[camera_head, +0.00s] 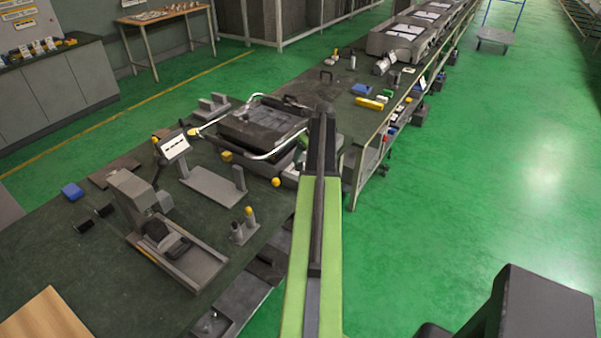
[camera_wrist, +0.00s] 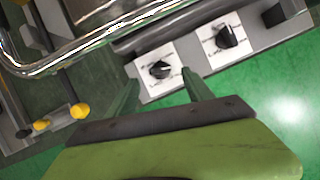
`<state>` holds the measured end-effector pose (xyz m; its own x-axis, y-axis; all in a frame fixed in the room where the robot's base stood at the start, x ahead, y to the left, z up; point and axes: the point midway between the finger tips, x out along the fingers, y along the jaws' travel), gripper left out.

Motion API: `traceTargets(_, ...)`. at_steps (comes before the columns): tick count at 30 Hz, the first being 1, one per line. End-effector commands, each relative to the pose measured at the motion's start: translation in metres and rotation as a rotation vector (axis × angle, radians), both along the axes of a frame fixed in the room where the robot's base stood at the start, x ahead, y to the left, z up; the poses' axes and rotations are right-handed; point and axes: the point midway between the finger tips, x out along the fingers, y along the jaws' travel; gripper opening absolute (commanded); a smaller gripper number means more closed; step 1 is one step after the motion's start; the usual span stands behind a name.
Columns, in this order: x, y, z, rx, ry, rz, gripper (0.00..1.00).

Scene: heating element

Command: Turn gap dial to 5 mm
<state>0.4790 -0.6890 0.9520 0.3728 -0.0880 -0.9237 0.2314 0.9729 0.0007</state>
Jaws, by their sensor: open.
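In the wrist view, a black dial (camera_wrist: 160,69) sits on a white marked plate on a grey panel. A second black dial (camera_wrist: 227,37) sits on a similar white plate up and to its right. Which one is the gap dial, and the scale readings, are too small to tell. My gripper (camera_wrist: 160,90) is open, with its two green fingers on either side of the first dial's plate in the picture. I cannot tell whether they touch anything. In the head view my arm hides this panel.
A bent chrome tube (camera_wrist: 95,40) runs left of the dials, and it shows around a dark machine (camera_head: 262,125) in the head view. A black knob (camera_wrist: 274,15) is at the panel's right end. Yellow-tipped pegs (camera_wrist: 79,110) stand lower left. Green floor is clear at right.

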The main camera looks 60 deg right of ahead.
Motion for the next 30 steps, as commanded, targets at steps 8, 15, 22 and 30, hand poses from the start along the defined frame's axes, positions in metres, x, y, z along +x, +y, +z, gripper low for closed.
traceTargets(8,0.018,-0.005,-0.05,0.0,0.0,0.001,0.6)
traceTargets(15,0.019,-0.005,-0.048,-0.001,0.0,0.0,0.6)
traceTargets(22,0.019,-0.005,-0.048,-0.001,0.0,0.0,0.35)
traceTargets(30,0.018,-0.005,-0.048,-0.001,0.0,-0.001,0.0)
